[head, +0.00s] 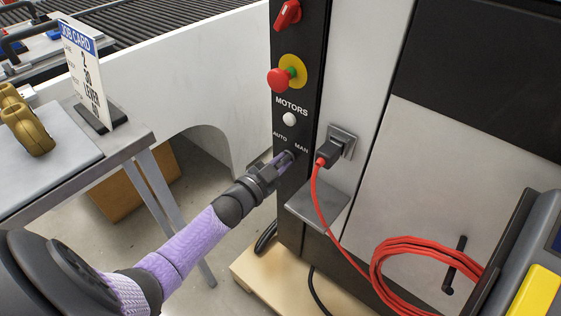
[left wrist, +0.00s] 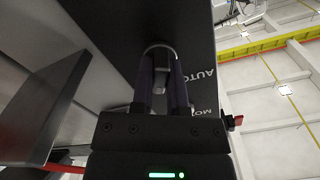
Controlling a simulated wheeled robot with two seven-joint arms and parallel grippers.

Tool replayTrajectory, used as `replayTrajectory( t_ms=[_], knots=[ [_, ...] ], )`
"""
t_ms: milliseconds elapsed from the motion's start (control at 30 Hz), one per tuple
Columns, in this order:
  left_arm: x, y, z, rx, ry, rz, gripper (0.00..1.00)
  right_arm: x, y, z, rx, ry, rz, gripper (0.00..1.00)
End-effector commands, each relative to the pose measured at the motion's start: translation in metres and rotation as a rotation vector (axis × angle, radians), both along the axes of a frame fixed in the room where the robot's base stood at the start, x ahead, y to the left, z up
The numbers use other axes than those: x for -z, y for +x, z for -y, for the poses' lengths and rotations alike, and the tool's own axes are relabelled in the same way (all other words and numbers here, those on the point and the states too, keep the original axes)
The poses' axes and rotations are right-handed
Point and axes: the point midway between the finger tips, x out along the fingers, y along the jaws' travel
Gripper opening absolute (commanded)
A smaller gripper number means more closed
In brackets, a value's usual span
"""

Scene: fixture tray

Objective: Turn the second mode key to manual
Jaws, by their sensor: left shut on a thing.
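A tall black and grey cabinet (head: 296,205) carries a mode switch with the labels AUTO and MAN (head: 301,147) on its narrow black panel. My left gripper (head: 286,157) is at this switch, just below the labels, and is shut on the mode key. In the left wrist view the grey key (left wrist: 159,66) shows between the two dark fingers of my left gripper (left wrist: 161,80), with the AUTO label beside it. The gripper hides most of the switch in the head view, and I cannot tell which label the key points to. My right gripper is not in view.
Above the switch are a white MOTORS button (head: 289,119), a red emergency stop (head: 279,80) and a red rotary handle (head: 287,15). A black plug (head: 331,153) with a red cable sits to the right. A table with a job card (head: 88,75) stands left.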

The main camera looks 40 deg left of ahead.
Motion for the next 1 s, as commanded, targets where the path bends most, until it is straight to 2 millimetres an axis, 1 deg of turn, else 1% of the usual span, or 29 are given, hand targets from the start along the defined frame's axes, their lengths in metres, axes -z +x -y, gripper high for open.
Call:
replayTrajectory(
  t_ms=[200, 600, 633, 667, 700, 767, 800, 1000],
  knots=[
    [0.0005, -0.0002, 0.0001, 0.000, 0.032, 0.001, 0.00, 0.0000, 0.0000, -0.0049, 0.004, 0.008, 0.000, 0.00],
    [0.0006, -0.0002, 0.0001, 0.000, 0.036, 0.001, 0.00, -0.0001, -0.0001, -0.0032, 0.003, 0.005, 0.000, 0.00],
    [0.0006, -0.0002, 0.0001, 0.000, 0.036, 0.001, 0.25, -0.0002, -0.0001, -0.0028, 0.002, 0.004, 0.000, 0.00],
    [0.0006, -0.0002, 0.0000, 0.000, 0.036, 0.001, 0.31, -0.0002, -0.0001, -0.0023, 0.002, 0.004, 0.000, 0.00],
    [0.0006, -0.0002, 0.0000, 0.000, 0.036, 0.001, 0.40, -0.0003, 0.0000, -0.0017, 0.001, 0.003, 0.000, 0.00],
    [0.0005, -0.0001, 0.0001, 0.000, 0.036, 0.001, 0.52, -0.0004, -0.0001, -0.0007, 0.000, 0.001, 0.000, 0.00],
    [0.0004, -0.0001, 0.0000, 0.000, 0.035, 0.001, 0.54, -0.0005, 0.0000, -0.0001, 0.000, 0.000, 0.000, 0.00],
    [0.0002, -0.0001, 0.0000, 0.000, 0.035, 0.002, 0.54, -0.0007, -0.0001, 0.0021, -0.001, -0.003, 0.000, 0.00]
  ],
)
